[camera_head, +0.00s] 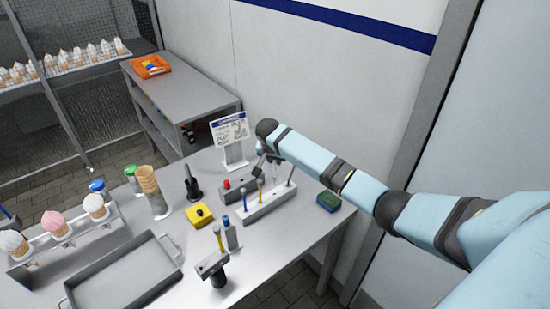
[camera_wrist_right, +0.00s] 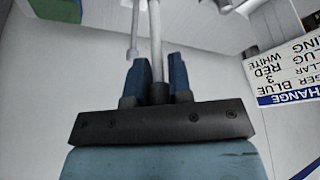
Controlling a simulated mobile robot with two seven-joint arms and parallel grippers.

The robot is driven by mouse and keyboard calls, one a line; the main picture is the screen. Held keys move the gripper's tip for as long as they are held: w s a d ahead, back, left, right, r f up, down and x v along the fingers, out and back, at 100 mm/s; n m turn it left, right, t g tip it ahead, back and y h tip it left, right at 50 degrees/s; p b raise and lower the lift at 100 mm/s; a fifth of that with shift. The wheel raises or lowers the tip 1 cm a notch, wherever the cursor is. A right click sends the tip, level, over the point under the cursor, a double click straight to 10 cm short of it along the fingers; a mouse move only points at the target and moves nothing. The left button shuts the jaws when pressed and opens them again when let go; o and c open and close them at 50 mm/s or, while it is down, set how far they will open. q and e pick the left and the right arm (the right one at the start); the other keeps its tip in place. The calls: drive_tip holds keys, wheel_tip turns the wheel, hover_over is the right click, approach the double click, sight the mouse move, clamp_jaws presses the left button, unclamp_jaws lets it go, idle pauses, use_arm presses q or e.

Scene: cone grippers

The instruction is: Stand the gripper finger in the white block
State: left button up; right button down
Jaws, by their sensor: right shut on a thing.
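My right gripper (camera_head: 264,158) is above the block's back side. In the right wrist view its two blue jaws (camera_wrist_right: 160,78) are shut on a pale gripper finger (camera_wrist_right: 156,32), a slim rod. A second thin rod (camera_wrist_right: 134,28) stands beside it. The held finger's far end is cut off there, so I cannot tell whether it touches the block. At the far left edge a dark tip, perhaps my left gripper (camera_head: 8,217), barely shows.
A yellow block (camera_head: 201,215), green sponge (camera_head: 328,201), instruction sign (camera_head: 231,132), grey tray (camera_head: 124,278) and ice-cream cone rack (camera_head: 75,245) stand around. Bare table lies right of the tool.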

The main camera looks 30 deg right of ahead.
sight(275, 171)
drive_tip(key=shift+r+p, duration=0.2)
drive_tip(key=shift+p, duration=0.55)
drive_tip(key=shift+f+b, duration=0.45)
drive_tip(key=shift+f, duration=0.5)
drive_tip(key=shift+f+b, duration=0.3)
drive_tip(key=shift+f, duration=0.95)
drive_tip(key=shift+r+p, duration=0.15)
drive_tip(key=shift+p, duration=0.2)
drive_tip(key=shift+p, duration=0.6)
